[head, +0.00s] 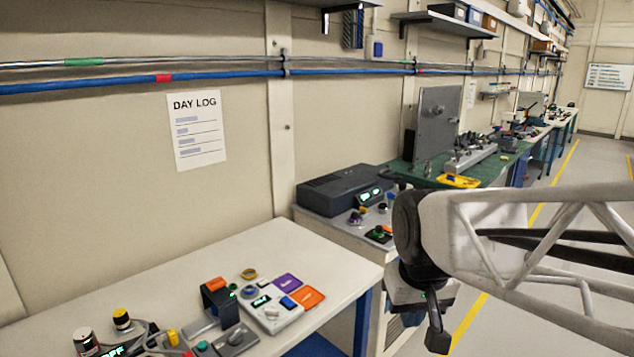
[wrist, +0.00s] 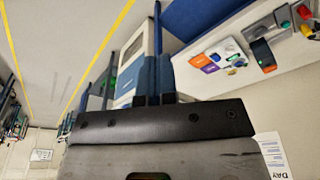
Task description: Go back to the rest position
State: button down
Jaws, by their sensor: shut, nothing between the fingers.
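My gripper (head: 437,338) hangs at the end of my white lattice arm in the right half of the head view, with its fingers pointing down. It is beside the front bench, to the right of its edge, and looks clear of it. In the wrist view my gripper (wrist: 153,62) shows two dark fingers close together with nothing held between them. The white bench (head: 235,258) holds a small control panel (head: 270,313) with purple and orange cards.
A dark instrument box (head: 345,188) stands on a grey cabinet behind my arm. Farther back, a green-topped bench (head: 490,172) carries a metal plate (head: 436,125) and a yellow tray (head: 458,181). Pipes and a day log sheet (head: 196,130) are on the wall. Open floor (head: 590,165) lies to the right.

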jog(key=s+d+f+m, duration=0.1)
jog(key=s+d+f, duration=0.2)
jog(key=s, duration=0.6)
jog(key=shift+d+m, duration=0.3)
jog(key=shift+d, duration=0.05)
dwell(1.5)
